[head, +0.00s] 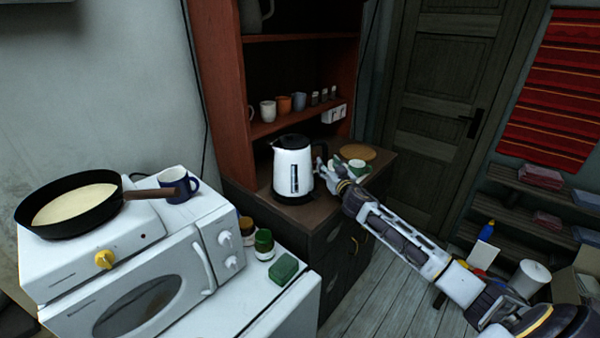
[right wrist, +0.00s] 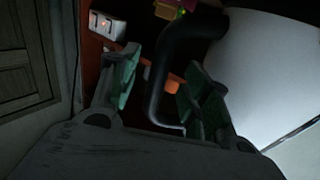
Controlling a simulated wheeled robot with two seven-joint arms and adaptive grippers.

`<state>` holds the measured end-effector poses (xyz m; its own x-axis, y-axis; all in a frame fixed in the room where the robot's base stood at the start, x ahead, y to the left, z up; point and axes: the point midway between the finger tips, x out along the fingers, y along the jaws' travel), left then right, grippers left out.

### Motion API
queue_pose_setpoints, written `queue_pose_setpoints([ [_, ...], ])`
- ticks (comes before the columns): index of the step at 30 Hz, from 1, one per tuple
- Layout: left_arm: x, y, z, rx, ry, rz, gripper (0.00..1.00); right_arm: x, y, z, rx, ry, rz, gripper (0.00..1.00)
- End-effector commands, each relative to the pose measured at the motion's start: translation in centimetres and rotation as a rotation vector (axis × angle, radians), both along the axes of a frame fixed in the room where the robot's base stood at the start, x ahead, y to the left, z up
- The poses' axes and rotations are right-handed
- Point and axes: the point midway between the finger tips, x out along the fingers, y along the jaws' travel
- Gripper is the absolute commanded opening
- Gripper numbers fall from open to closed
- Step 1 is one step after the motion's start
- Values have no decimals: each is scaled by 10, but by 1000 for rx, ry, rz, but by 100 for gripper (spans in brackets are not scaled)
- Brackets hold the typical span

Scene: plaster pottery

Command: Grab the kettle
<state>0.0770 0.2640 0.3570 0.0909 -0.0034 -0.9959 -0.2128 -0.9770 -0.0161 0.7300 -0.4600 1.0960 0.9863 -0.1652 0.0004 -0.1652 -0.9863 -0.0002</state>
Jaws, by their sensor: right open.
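The kettle (head: 292,170) is white with a black lid and a black handle. It stands upright on the dark brown counter of the red-brown cupboard. My right gripper (head: 330,172) is at the kettle's right side, by its handle. In the right wrist view the kettle's white body (right wrist: 268,70) fills the right. Its black handle (right wrist: 160,75) shows between the two green-padded fingers of my open right gripper (right wrist: 160,92). I cannot tell whether either finger touches the handle. My left gripper is not in view.
A green-and-white cup (head: 357,167) and a round wooden board (head: 356,152) sit right of the kettle, close to my gripper. Small mugs (head: 284,104) line the shelf above. A pan (head: 75,203) and a blue mug (head: 178,184) stand on the white appliance at left.

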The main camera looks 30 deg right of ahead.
Motion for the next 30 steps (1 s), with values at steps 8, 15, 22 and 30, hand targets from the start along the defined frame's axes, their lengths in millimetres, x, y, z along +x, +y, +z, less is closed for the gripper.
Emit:
queue_pose_setpoints([
  [8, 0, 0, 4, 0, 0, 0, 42, 16, -3, 0, 0, 1, -1, 47],
  [15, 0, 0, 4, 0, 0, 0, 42, 21, -3, 0, 0, 0, 0, 47],
  [22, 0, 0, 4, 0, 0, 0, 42, 20, -3, 0, 0, 0, 0, 47],
  [30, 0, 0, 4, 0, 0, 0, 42, 20, -3, -1, 0, 1, 0, 35],
])
